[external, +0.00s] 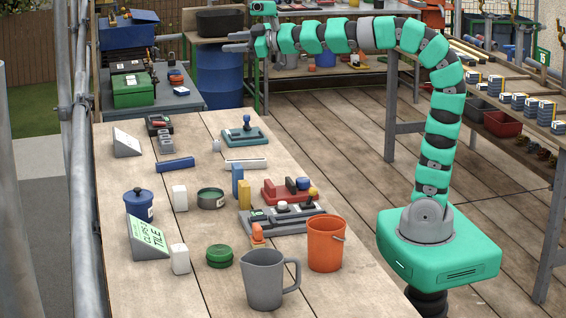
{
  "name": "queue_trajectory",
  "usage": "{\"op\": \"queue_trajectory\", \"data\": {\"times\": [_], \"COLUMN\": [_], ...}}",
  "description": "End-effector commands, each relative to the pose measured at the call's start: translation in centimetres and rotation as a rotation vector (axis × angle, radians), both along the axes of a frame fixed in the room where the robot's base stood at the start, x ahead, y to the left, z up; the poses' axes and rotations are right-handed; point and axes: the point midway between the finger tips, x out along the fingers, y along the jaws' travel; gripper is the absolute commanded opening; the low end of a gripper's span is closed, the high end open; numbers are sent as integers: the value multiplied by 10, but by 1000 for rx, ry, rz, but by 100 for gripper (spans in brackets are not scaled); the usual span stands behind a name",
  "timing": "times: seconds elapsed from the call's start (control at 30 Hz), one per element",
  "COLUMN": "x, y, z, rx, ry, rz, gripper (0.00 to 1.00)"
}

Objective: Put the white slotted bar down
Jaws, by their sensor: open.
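A pale, whitish bar (246,164) lies flat on the wooden table (195,240), toward the back right edge. It looks like the white slotted bar, but its slots are too small to make out. My gripper (232,42) is open and empty. It is raised high beyond the table's far end, with its fingers pointing left, well apart from the bar.
A teal block with a knob (245,136) stands behind the bar. Blue and yellow upright blocks (240,185) stand just in front. A blue bar (175,163) lies to the left. An orange bucket (326,243) and grey mug (264,278) stand at the front.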

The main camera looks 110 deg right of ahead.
Motion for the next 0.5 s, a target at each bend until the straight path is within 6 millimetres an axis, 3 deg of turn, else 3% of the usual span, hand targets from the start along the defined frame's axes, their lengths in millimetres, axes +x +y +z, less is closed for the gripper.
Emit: {"op": "queue_trajectory", "data": {"times": [0.03,0.23,0.5], "x": [5,9,-16], "y": [26,121,255], "z": [17,62,102], "rx": [19,155,352], "ry": [-22,-62,-43], "rz": [25,127,356], "gripper": [43,43,43]}}
